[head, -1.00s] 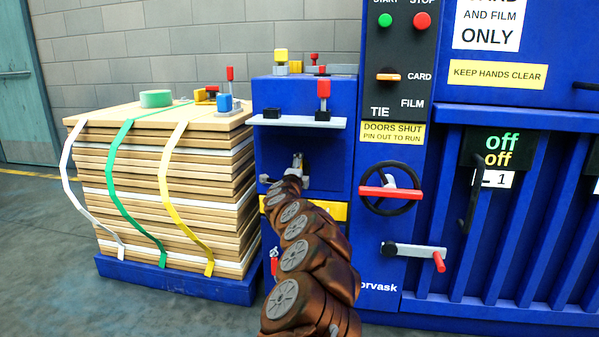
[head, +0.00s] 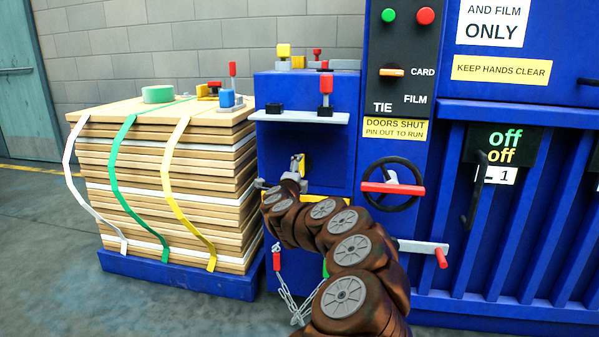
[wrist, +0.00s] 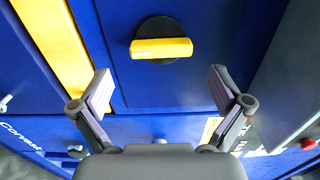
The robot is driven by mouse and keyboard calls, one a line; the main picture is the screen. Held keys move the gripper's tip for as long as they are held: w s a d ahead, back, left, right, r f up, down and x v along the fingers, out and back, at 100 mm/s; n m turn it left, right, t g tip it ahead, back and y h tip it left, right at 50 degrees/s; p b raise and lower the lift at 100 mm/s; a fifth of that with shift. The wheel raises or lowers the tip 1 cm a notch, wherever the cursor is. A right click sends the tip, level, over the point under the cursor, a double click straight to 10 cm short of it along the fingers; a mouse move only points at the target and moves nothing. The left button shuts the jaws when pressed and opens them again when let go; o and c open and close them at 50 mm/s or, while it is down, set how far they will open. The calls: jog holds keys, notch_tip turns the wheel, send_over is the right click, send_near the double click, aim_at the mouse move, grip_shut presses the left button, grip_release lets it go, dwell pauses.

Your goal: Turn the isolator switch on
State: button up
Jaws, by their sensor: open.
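The isolator switch is a yellow bar handle (wrist: 161,48) on a round black disc (wrist: 157,26), set on a blue panel in the wrist view. The handle lies nearly level across that picture. My gripper (wrist: 162,90) is open and empty, with its two fingers apart on either side of the handle's line. The fingertips appear short of the handle, and I see no contact. In the head view my gripper (head: 284,181) is at the blue cabinet front, small and partly hidden by my arm. A bit of yellow (head: 300,163) shows beside it, probably the handle.
A shelf (head: 300,117) with a red-topped lever juts out above my gripper. A black handwheel (head: 393,172) with a red bar and a red-ended crank (head: 440,258) are to the right. A strapped cardboard stack (head: 165,190) stands left. A chain (head: 291,301) hangs below.

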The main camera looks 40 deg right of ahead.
jog(key=shift+v, duration=2.8)
